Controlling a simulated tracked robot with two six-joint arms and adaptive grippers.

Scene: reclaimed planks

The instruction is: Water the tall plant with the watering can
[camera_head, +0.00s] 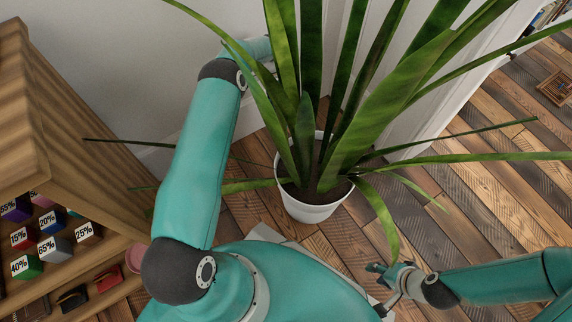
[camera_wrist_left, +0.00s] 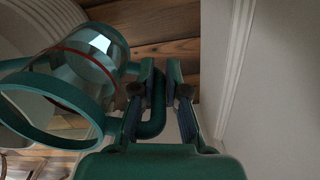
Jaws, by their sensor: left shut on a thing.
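The tall plant (camera_head: 330,140) has long green leaves and stands in a white pot (camera_head: 312,210) on the floor. My left arm reaches up behind the leaves, which hide its gripper in the head view. In the left wrist view my left gripper (camera_wrist_left: 162,85) is shut on the green handle (camera_wrist_left: 153,127) of the watering can (camera_wrist_left: 85,65). The can has a clear body, a red line and green rims. It looks tilted, and its spout cannot be made out. My right gripper (camera_head: 385,284) is low right of the pot, apparently open and empty.
A wooden shelf (camera_head: 70,130) with small percent-marked boxes stands at the left. White walls rise close behind the plant. A white curved, ridged surface (camera_wrist_left: 35,20) lies beside the can in the wrist view.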

